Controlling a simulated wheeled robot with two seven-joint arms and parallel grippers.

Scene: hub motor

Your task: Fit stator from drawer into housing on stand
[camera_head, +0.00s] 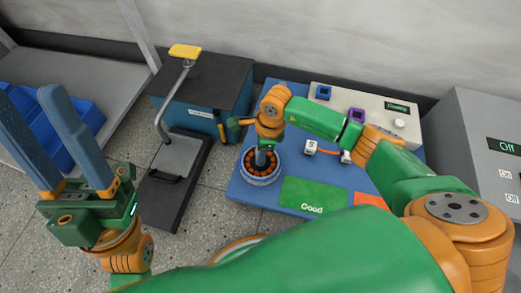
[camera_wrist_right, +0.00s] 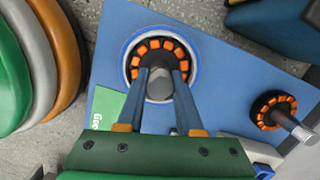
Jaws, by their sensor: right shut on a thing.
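The round housing (camera_head: 262,178), with a pale rim, stands on the blue work mat (camera_head: 241,190). A stator (camera_wrist_right: 157,45) with orange coils sits inside the housing ring (camera_wrist_right: 128,58) in the right wrist view. My right gripper (camera_wrist_right: 162,78) points down over it and is shut on its grey shaft (camera_wrist_right: 160,88). The right gripper (camera_head: 262,150) hides part of the stator in the head view. A second orange-coiled part with a shaft (camera_wrist_right: 272,112) is on the mat at the right of the wrist view. My left gripper (camera_head: 26,95) is open and empty.
A dark-topped blue cabinet (camera_head: 206,85) stands left of the mat, with a grey lever and yellow handle (camera_head: 185,52) and a dark tray (camera_head: 170,200) before it. Blue bins (camera_head: 60,125) are far left. A green Good area (camera_head: 312,198) lies right of the housing.

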